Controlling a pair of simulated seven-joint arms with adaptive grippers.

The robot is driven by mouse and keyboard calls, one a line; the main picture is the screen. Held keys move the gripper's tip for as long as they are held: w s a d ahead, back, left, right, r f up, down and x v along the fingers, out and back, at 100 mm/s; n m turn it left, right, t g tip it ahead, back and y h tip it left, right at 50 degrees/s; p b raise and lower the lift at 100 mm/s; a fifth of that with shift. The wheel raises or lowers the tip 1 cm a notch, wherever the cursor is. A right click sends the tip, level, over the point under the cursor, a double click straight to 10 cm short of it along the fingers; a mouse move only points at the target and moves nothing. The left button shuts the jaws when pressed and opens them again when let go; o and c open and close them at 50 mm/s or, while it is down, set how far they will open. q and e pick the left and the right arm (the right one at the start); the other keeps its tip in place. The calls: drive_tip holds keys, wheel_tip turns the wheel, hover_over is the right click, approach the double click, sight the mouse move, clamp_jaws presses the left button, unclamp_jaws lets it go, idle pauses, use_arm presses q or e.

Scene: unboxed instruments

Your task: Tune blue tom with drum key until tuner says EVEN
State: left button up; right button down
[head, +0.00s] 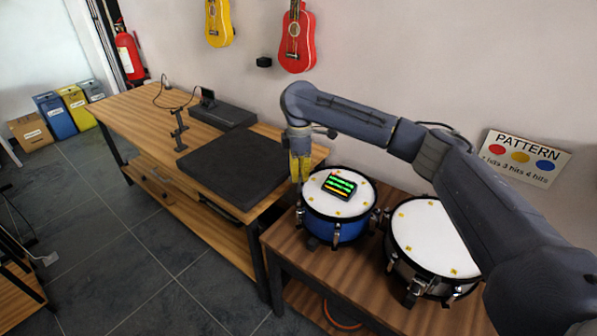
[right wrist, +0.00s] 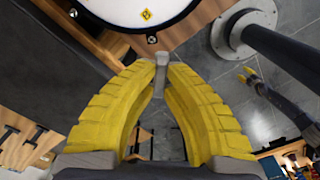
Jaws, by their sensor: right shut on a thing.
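The blue tom (head: 338,230) stands on the near wooden table, with a white head and yellow marks near its rim. The tuner (head: 340,186), a small black device with green and orange lines, lies on its head; its words are too small to read. My right gripper (head: 299,172) is at the tom's far left rim. In the right wrist view its yellow fingers are shut on the grey drum key (right wrist: 161,75), beside the drum's edge (right wrist: 140,14). I cannot tell whether the key touches a lug. My left gripper (right wrist: 247,74) seems to show small, its jaw state unclear.
A second white-headed drum (head: 430,235) stands close on the right. A dark pad (head: 235,165) and a dark case (head: 222,115) lie on the long bench. A PATTERN sign (head: 525,157) is at the wall.

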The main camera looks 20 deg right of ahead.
sight(299, 189)
drive_tip(key=shift+w+d+f+n, duration=0.1)
drive_tip(key=shift+w+f+n, duration=0.2)
drive_tip(key=shift+f, duration=0.6)
drive_tip(key=shift+w+f+n, duration=0.25)
drive_tip(key=shift+f+n, duration=0.1)
drive_tip(key=shift+f, duration=0.55)
drive_tip(key=shift+w+d+f+n, duration=0.1)
drive_tip(key=shift+w+f+n, duration=0.2)
drive_tip(key=shift+f, duration=0.6)
drive_tip(key=shift+f, duration=1.1)
idle(0.4)
drive_tip(key=m, duration=0.4)
idle(0.4)
drive_tip(key=shift+m, duration=0.25)
drive_tip(key=m, duration=0.4)
drive_tip(key=shift+s, duration=0.1)
